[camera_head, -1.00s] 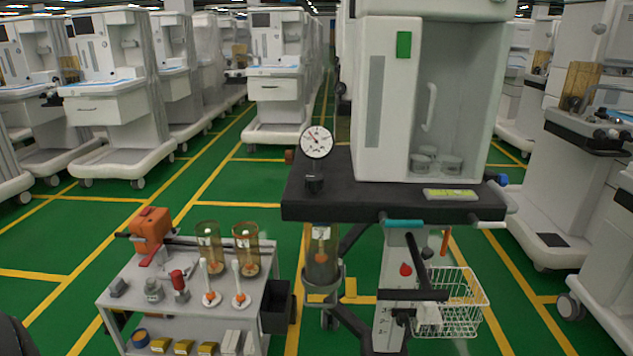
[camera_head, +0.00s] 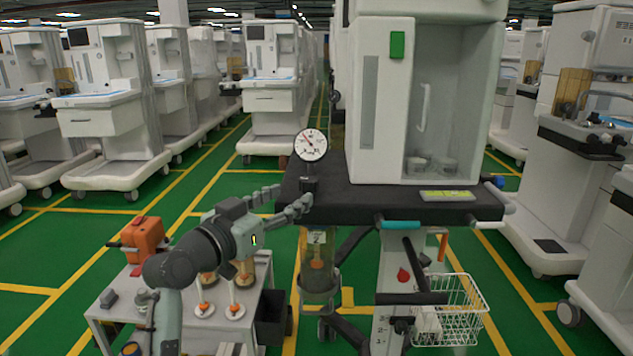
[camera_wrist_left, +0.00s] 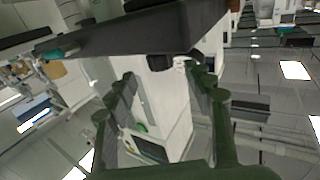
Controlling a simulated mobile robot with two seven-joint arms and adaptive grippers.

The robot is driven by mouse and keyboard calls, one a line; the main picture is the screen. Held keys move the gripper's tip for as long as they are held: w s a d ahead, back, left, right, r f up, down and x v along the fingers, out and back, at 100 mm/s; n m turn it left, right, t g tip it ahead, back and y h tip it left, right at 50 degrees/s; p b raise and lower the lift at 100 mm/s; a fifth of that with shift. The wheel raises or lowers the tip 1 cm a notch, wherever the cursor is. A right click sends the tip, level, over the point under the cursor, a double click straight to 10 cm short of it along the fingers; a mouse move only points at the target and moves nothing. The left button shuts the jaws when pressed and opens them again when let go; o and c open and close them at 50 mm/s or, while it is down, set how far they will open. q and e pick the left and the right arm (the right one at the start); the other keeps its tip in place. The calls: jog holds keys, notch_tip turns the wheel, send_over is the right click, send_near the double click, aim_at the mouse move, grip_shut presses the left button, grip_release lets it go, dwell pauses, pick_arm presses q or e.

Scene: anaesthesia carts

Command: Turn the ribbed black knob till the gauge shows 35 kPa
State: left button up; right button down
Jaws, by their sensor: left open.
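The round white gauge (camera_head: 310,145) stands at the left end of the black cart top. Its needle points to the upper left; the figures are too small to read. The ribbed black knob (camera_head: 309,184) sits just under the gauge. My left gripper (camera_head: 293,195) is open and empty, its fingers pointing right at the knob's left side. One fingertip is close to the knob; I cannot tell whether they touch. In the left wrist view the two fingers of my left gripper (camera_wrist_left: 160,85) are spread apart. My right gripper is not in view.
The black cart top (camera_head: 360,196) carries a white cabinet (camera_head: 372,110). A clear canister (camera_head: 318,262) hangs below the gauge. A grey trolley (camera_head: 262,268) with an orange device (camera_head: 145,238) stands to the left, under my left arm. A white wire basket (camera_head: 455,310) is at the lower right.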

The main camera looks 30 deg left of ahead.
aim_at(303, 186)
pick_arm(q)
jog(key=shift+w+r, duration=0.15)
jog(key=shift+w, duration=0.2)
jog(key=shift+w+r, duration=0.1)
jog(key=shift+w, duration=0.3)
jog(key=w, duration=0.5)
jog(key=shift+a+p, duration=0.1)
jog(key=shift+p, duration=0.25)
jog(key=shift+w, duration=0.7)
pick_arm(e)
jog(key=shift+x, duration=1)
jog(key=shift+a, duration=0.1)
pick_arm(q)
jog(key=c, duration=1.2)
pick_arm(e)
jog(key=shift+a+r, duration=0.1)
